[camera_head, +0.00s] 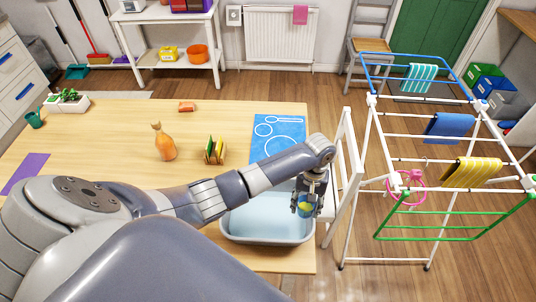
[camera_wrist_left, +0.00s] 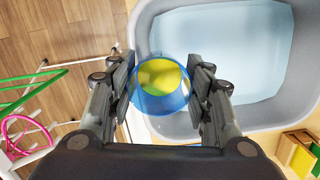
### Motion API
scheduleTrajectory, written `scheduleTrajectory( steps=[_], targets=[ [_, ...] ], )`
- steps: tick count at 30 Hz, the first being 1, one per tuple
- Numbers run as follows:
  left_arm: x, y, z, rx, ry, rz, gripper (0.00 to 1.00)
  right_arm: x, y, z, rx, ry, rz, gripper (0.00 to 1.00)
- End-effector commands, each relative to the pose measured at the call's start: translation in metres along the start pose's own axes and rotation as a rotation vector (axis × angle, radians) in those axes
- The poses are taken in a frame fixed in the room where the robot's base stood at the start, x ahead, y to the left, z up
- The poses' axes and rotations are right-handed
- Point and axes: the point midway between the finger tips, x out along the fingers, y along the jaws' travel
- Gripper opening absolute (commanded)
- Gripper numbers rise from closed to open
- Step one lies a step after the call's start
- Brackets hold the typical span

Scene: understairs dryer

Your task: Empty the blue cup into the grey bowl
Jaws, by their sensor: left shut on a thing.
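The blue cup (camera_wrist_left: 146,101) is see-through and sits between the fingers of my left gripper (camera_wrist_left: 165,82), which is shut on it. Something yellow-green (camera_wrist_left: 162,76) shows inside the cup; I cannot tell what it is. In the head view the cup (camera_head: 305,210) is small and partly hidden by the gripper (camera_head: 308,200). The grey bowl (camera_head: 267,241) is a wide basin with a pale blue inside on the table. The cup is above the basin's right end, overlapping its rim in the wrist view (camera_wrist_left: 143,40). My right gripper is not in view.
An orange bottle (camera_head: 163,143), a rack with coloured pieces (camera_head: 215,152) and a blue mat with white outlines (camera_head: 277,128) are on the wooden table (camera_head: 110,130). A white chair (camera_head: 344,165) and a drying rack (camera_head: 395,160) stand close on the right.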

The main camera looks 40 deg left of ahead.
Motion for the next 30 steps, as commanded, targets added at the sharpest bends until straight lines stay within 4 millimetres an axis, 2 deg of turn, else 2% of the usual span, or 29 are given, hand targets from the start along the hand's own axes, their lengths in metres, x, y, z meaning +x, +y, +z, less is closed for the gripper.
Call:
scheduleTrajectory(
  steps=[11,21,30],
  targets=[
    [0.002,-0.004,-0.001,0.004,0.0,0.029,0.22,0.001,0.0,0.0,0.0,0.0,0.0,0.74],
    [0.01,-0.019,-0.002,0.021,-0.002,0.176,0.22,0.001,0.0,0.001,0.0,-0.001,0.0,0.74],
    [0.032,-0.034,-0.004,0.04,-0.005,0.323,0.22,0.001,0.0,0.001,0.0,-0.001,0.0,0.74]
  ],
)
